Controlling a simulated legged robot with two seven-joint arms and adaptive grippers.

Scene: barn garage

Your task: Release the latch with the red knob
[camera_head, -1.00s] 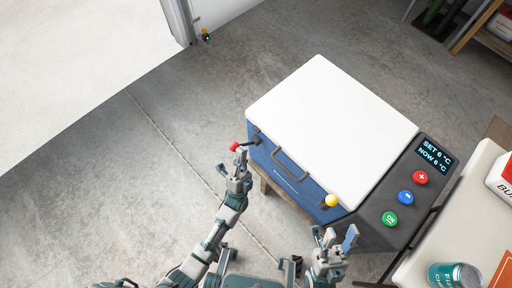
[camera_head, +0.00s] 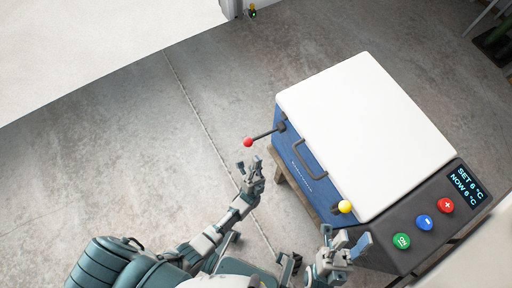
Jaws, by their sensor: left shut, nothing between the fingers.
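A blue cooler box with a white lid (camera_head: 365,135) stands tilted across the view at the right. The red knob (camera_head: 248,142) sits at the end of a dark latch lever (camera_head: 264,134) that sticks out to the left from the cooler's front left corner. A yellow knob (camera_head: 345,206) is at the front's other end. My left gripper (camera_head: 252,164) is shut and empty, just below the red knob and apart from it in the picture. My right gripper (camera_head: 345,242) is open and empty, below the yellow knob.
A dark handle (camera_head: 309,160) projects from the cooler's front. A control panel (camera_head: 430,219) with a display and red, blue and green buttons is at its right end. A pale table (camera_head: 480,255) lies at the bottom right. The concrete floor at left is clear.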

